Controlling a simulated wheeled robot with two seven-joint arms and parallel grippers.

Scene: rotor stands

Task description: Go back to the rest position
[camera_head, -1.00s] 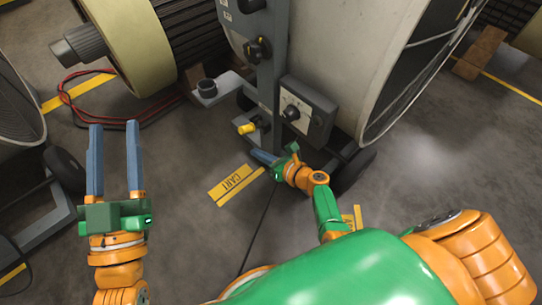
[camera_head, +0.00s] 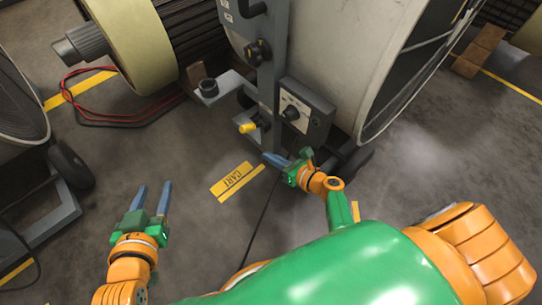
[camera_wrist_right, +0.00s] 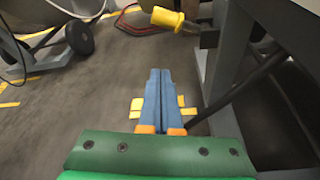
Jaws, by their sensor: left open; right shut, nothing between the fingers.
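My left gripper (camera_head: 151,199) is at the lower left of the head view. Its two blue fingers are apart, with nothing between them, above bare floor. My right gripper (camera_head: 275,160) is near the middle of the head view, beside the foot of the grey stand. Its blue fingers lie together and hold nothing; they also show in the right wrist view (camera_wrist_right: 158,90), pointing over the floor. A yellow-tipped knob (camera_head: 247,127) on the stand is close above the right fingers in the head view, apart from them. It also shows in the right wrist view (camera_wrist_right: 167,18).
A large drum fan (camera_head: 335,55) with a grey post (camera_head: 270,80) and control box (camera_head: 305,112) stands beyond my right gripper. Another wheeled fan (camera_head: 18,105) is at the left. Floor between the grippers is clear.

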